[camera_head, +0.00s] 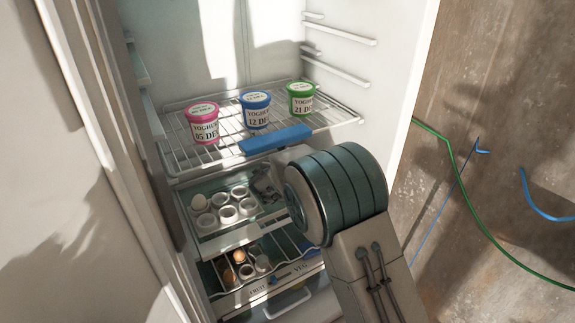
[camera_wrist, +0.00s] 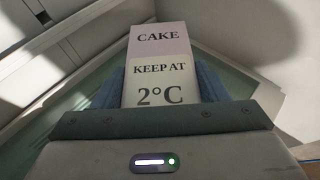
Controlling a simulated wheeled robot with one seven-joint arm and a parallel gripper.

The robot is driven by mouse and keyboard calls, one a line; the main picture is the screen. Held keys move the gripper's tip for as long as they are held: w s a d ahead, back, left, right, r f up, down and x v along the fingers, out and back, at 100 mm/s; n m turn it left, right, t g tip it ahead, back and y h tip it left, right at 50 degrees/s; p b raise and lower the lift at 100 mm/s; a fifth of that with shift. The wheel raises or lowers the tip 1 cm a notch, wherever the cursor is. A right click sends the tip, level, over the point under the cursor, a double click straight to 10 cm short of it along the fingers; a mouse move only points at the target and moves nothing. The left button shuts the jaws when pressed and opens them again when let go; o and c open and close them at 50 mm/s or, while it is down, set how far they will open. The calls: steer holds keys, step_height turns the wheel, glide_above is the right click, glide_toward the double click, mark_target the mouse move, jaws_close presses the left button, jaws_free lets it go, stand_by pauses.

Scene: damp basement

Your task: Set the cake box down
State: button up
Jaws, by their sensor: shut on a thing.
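The cake box (camera_wrist: 160,54) fills the middle of the wrist view, pale with a faint pink upper part and the words "CAKE" and "KEEP AT 2°C". My gripper (camera_wrist: 158,82) is shut on it, with a blue finger on each side. What lies under the box is hidden, so I cannot tell whether it touches anything. In the head view my arm covers the lower right of the open fridge (camera_head: 272,40), and neither the box nor my fingers can be made out for sure.
Pink (camera_head: 203,124), blue (camera_head: 256,110) and green (camera_head: 301,98) yoghurt pots stand on the wire shelf (camera_head: 180,157). A blue bar (camera_head: 275,139) lies at its front edge. Below are an egg tray (camera_head: 222,206) and a "FRUIT VEG" drawer (camera_head: 262,289). Side rails (camera_head: 340,32) line the right wall.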

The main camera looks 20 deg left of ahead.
steer(key=o, duration=1)
steer(key=shift+f, duration=0.25)
steer(key=o, duration=0.4)
steer(key=shift+r, duration=0.1)
steer(key=shift+o, duration=0.2)
steer(key=shift+r, duration=0.1)
steer(key=shift+s+r, duration=0.15)
steer(key=s+d, duration=0.1)
steer(key=s, duration=1.3)
steer(key=shift+s+d+r, duration=0.15)
steer(key=shift+s+r, duration=0.05)
steer(key=shift+r, duration=0.25)
